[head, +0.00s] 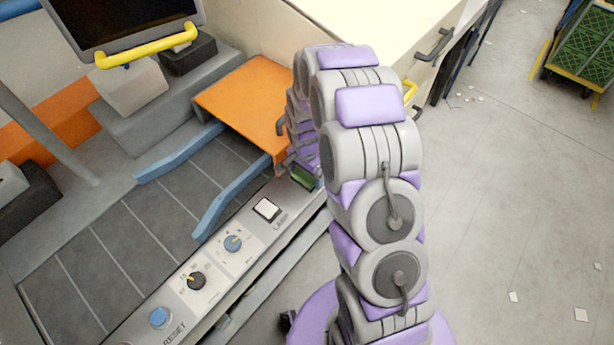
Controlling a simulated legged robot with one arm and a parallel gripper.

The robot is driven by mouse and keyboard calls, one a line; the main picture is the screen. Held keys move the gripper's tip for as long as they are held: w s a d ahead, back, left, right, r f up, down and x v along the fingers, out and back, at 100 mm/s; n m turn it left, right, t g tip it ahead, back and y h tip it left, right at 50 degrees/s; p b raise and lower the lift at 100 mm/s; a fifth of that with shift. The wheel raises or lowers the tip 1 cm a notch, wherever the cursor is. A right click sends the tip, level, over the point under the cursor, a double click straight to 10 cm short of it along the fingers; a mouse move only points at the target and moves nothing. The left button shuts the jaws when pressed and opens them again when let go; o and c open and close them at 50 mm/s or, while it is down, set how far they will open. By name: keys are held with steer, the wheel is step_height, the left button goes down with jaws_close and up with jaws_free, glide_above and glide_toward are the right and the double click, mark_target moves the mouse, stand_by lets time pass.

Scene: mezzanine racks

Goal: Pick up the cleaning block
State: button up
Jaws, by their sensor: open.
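My arm rises in front of the console and bends down on its far side, toward the panel. My gripper (288,158) is partly seen at the right edge of the orange plate, low over the console. It is open, and my own arm links hide much of it. A small dark green block-like thing (302,178) lies at the far end of the control panel, just below the gripper. I cannot tell whether it is the cleaning block or part of the panel. No other thing in view is clearly a cleaning block.
The control panel (212,262) has knobs and a white button. Blue guide rails (226,200) stand over the dark roller bed (110,235). An orange plate (240,92) and a monitor (125,20) are behind. A cream cabinet (390,30) stands behind my arm. Floor at right is mostly clear.

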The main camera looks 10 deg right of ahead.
steer(key=shift+a, duration=0.6)
steer(key=c, duration=0.3)
steer(key=shift+d, duration=0.75)
steer(key=c, duration=0.6)
steer(key=shift+o, duration=0.2)
steer(key=shift+a+r, duration=0.35)
steer(key=shift+a, duration=0.05)
step_height(320, 180, up, 3)
steer(key=shift+w+r+p, duration=0.1)
steer(key=shift+p, duration=0.4)
steer(key=s+d, duration=0.2)
steer(key=s, duration=0.5)
steer(key=s+d+r+p, duration=0.1)
steer(key=s+d, duration=0.2)
steer(key=s, duration=0.5)
steer(key=shift+s+p, duration=0.2)
steer(key=shift+p, duration=0.1)
steer(key=shift+w+d+r, duration=0.1)
steer(key=w+a+r+n, duration=0.2)
steer(key=w+r+n, duration=0.3)
steer(key=w, duration=0.3)
steer(key=w+a+r+n+b, duration=0.1)
steer(key=w+a+r+n, duration=0.2)
steer(key=w+r+n, duration=0.2)
steer(key=w+r, duration=0.2)
steer(key=w, duration=0.2)
steer(key=shift+n, duration=0.4)
